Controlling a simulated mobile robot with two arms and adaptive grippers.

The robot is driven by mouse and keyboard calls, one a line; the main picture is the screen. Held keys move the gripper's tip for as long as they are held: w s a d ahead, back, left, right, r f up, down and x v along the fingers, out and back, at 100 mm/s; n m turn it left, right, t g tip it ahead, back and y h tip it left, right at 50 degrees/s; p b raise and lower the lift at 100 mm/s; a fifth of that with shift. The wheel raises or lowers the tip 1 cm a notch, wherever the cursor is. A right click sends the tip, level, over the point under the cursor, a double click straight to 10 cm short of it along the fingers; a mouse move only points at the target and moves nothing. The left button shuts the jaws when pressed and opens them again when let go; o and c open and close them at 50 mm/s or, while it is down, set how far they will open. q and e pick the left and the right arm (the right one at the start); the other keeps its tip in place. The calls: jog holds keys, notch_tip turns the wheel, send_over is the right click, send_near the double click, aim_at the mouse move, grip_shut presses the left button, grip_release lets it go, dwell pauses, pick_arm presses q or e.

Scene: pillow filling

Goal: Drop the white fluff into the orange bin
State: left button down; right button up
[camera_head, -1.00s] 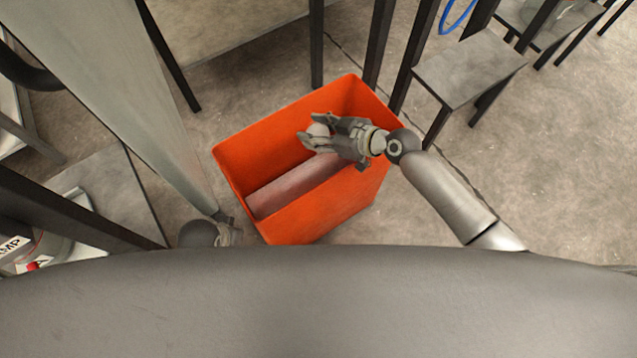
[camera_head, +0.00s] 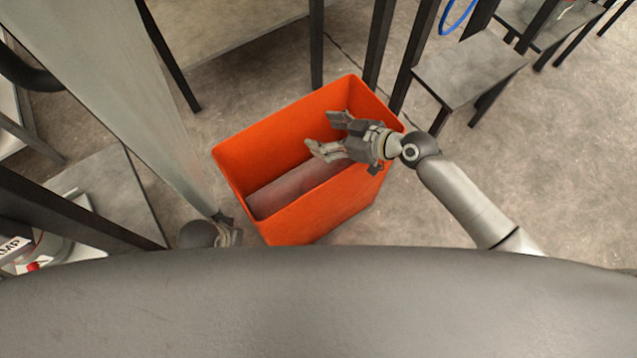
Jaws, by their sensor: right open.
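The orange bin (camera_head: 325,212) stands on the floor in the middle of the view, its open top facing up. My right gripper (camera_head: 323,132) is over the bin's right half, its fingers spread apart and pointing left, with nothing between them. The white fluff is not visible now, neither in the fingers nor in the part of the bin that shows. The gripper and the bin's walls hide part of the inside. A small part of my left arm's end (camera_head: 229,234) shows left of the bin, mostly hidden, and its fingers cannot be made out.
Dark table legs (camera_head: 378,45) stand close behind the bin. A grey stool-like table (camera_head: 470,68) is at the upper right, with a blue ring (camera_head: 458,14) near it. The concrete floor (camera_head: 570,160) right of the bin is clear.

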jog(key=v, duration=0.8)
jog(key=shift+s+d+r, duration=0.15)
jog(key=shift+d, duration=0.15)
jog(key=shift+a, duration=0.1)
